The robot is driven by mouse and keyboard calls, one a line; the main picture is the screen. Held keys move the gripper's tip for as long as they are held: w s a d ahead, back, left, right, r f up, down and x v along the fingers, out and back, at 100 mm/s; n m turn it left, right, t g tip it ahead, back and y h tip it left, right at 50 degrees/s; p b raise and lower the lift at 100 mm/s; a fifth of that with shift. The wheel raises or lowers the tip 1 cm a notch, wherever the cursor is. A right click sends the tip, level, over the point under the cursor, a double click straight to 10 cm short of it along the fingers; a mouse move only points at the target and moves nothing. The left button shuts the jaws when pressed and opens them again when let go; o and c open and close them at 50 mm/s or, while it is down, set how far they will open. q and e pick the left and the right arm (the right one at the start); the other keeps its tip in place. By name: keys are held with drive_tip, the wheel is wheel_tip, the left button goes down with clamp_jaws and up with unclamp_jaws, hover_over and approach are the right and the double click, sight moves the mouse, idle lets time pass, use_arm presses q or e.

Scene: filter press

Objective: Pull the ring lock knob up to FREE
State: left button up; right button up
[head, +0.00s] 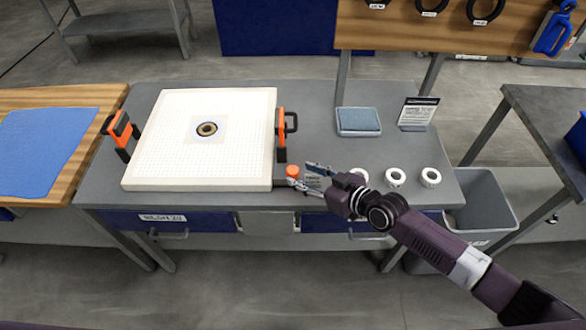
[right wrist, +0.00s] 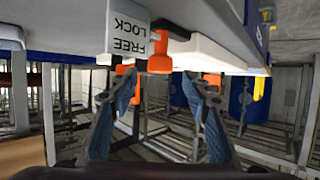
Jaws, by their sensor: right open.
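The orange ring lock knob (head: 292,171) sits at the front right corner of the white filter plate (head: 160,165). It also shows in the right wrist view (right wrist: 159,62), which looks upside down, beside a white label (right wrist: 130,34) reading FREE and LOCK. My right gripper (head: 299,173) is open, its blue fingertips close to the right side of the knob. In the right wrist view the knob lies between the lines of the two fingertips (right wrist: 158,77), just beyond them, with nothing held. Whether a fingertip touches it I cannot tell. My left gripper is out of view.
Orange and black clamps stand at the plate's left (head: 120,130) and right (head: 281,128) sides. White rings (head: 396,177), a blue pad (head: 358,121) and a sign (head: 417,113) are on the grey bench (head: 320,110). Bare bench top lies behind my right gripper.

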sight(294, 170)
drive_tip(key=shift+x, duration=2.55)
drive_tip(key=shift+c, duration=0.4)
clamp_jaws()
